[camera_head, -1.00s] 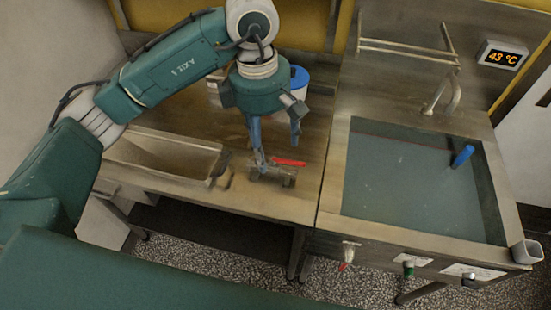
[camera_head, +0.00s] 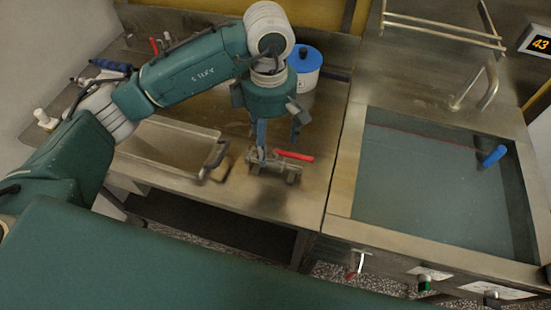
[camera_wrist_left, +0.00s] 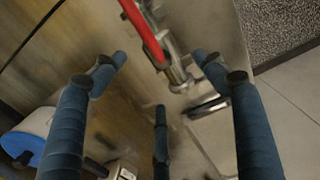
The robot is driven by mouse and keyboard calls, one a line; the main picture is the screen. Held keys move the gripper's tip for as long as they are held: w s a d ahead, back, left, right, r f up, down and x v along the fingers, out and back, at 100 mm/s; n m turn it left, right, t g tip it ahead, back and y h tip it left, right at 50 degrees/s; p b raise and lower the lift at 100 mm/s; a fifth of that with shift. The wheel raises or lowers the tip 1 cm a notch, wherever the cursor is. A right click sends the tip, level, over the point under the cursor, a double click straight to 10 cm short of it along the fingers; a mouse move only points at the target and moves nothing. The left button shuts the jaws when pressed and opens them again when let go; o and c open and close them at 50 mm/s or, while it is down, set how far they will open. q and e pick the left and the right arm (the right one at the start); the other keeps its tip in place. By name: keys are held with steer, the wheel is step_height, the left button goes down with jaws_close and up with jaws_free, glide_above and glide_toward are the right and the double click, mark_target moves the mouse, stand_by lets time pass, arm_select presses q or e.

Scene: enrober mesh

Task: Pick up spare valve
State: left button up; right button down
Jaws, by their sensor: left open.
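The spare valve (camera_head: 284,170) is a small metal body with a long red lever handle. In the left wrist view the gripper's dark blue fingers (camera_wrist_left: 160,75) are spread and empty. My right gripper is not in view.
A white pot with a blue lid (camera_head: 304,66) stands behind the gripper. The sunken trough (camera_head: 165,142) with a handle is left of the valve. A water-filled sink (camera_head: 425,190) with a blue-handled item is to the right. The worktop's front edge is close to the valve.

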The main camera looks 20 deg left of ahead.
mark_target(270, 152)
arm_select(q)
steer(key=f+p, duration=0.1)
steer(key=f, duration=0.1)
steer(key=f+p, duration=0.1)
steer(key=f, duration=0.1)
steer(key=shift+s+f, duration=0.2)
steer(key=shift+f, duration=0.2)
steer(key=shift+f+p, duration=0.3)
steer(key=shift+f, duration=0.3)
steer(key=c, duration=1.6)
jaws_close()
steer(key=shift+r, duration=0.15)
